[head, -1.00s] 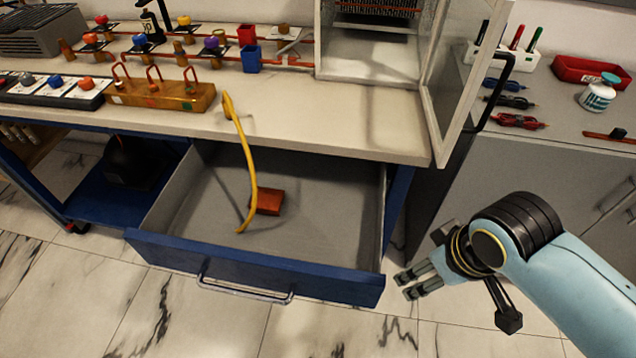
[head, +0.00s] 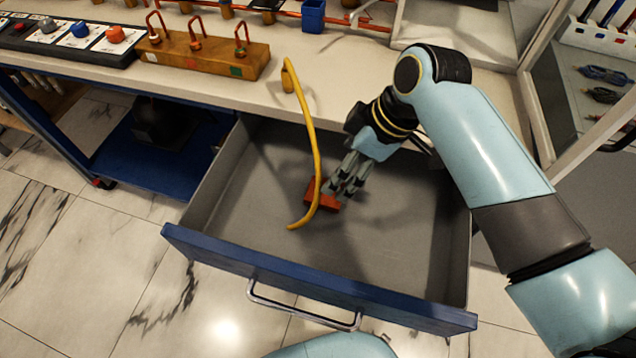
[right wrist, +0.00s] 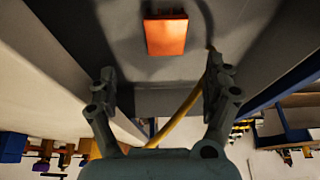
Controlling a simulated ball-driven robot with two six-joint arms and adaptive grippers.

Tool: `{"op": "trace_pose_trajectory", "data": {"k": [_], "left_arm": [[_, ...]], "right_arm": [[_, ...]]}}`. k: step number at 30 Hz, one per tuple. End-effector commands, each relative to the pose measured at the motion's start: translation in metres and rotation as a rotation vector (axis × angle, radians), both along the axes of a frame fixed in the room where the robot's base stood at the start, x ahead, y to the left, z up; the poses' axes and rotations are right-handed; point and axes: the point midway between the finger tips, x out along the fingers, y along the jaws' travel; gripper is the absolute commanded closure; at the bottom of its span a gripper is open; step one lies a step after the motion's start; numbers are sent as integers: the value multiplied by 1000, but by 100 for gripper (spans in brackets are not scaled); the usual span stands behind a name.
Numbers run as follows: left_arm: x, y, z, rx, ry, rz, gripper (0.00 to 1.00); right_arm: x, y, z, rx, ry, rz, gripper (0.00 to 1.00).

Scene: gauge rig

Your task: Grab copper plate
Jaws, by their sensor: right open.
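The copper plate (head: 322,198) is a small orange-red block on the floor of the open drawer (head: 370,240). In the right wrist view the plate (right wrist: 166,34) lies ahead of the fingertips, between their lines and apart from them. My right gripper (head: 343,190) reaches down into the drawer, and its fingers hide part of the plate in the head view. My left gripper is not in view.
A yellow cable (head: 315,150) hangs from the worktop (head: 350,95) into the drawer, close beside the plate and gripper. The drawer walls and its blue front (head: 310,285) surround the gripper. A wooden block with copper loops (head: 205,55) stands on the worktop.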

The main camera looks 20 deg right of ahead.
Motion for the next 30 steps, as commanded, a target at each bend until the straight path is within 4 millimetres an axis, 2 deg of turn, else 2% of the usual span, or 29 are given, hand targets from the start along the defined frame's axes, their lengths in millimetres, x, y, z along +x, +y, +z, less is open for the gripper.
{"op": "trace_pose_trajectory", "data": {"k": [1, 4, 9, 12, 19, 28, 30], "left_arm": [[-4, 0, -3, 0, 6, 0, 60], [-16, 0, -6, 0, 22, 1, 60], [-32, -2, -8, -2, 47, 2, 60], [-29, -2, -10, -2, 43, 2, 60], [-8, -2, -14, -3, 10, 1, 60], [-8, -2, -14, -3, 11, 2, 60], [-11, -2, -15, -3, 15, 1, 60]], "right_arm": [[0, 4, -10, 1, 5, 1, 15], [4, 8, -25, 0, 4, 0, 15], [7, 13, -38, -1, 1, -1, 15], [7, 16, -49, -1, 3, -2, 15], [11, 27, -81, -1, 2, -2, 15], [12, 29, -85, -2, 2, -3, 15], [12, 28, -85, -2, 2, -3, 25]]}}
